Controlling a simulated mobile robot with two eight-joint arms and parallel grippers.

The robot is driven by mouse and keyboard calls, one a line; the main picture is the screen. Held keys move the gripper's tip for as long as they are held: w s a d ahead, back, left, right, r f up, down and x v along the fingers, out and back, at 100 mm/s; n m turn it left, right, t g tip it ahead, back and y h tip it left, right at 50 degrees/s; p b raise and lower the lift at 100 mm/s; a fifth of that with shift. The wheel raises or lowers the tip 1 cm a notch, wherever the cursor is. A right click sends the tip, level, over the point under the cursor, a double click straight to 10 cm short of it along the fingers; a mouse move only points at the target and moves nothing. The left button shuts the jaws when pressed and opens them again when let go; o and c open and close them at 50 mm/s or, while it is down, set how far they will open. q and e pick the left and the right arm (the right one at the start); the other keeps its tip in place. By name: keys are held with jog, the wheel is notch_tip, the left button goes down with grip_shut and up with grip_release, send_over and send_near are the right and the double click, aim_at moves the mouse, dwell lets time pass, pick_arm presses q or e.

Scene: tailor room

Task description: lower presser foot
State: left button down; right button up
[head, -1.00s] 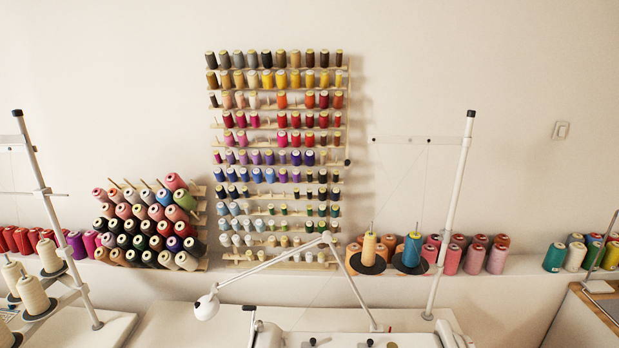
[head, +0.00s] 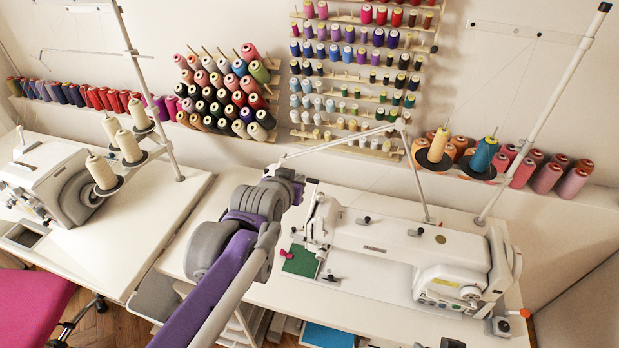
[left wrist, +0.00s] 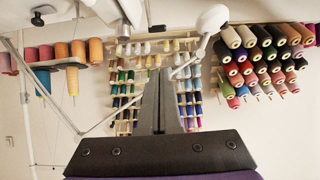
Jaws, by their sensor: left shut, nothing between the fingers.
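The white sewing machine (head: 385,245) stands on the right-hand table in the head view. Its needle head (head: 322,222) is at its left end, above a green cloth (head: 300,262) with a small red piece on it. The presser foot and its lever are too small to make out. My left gripper (head: 290,178) comes in from the lower left and is above the table, left of and apart from the needle head. In the left wrist view, its dark fingers (left wrist: 160,85) are together with nothing between them. My right gripper is not in view.
A white jointed lamp arm (head: 340,143) stretches behind my gripper. A thread stand pole (head: 545,110) rises behind the machine. A second sewing machine (head: 50,180) stands on the left table. Thread cones (head: 225,95) line the wall shelf. The left table's middle is bare.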

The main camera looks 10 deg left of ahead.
pick_arm(q)
send_over(309, 179)
jog(key=s, duration=0.4)
notch_tip(309, 179, down, 5)
jog(key=f, duration=0.1)
jog(key=w+f, duration=0.1)
jog(key=f, duration=0.2)
jog(key=shift+w+d, duration=0.25)
jog(key=shift+d, duration=0.05)
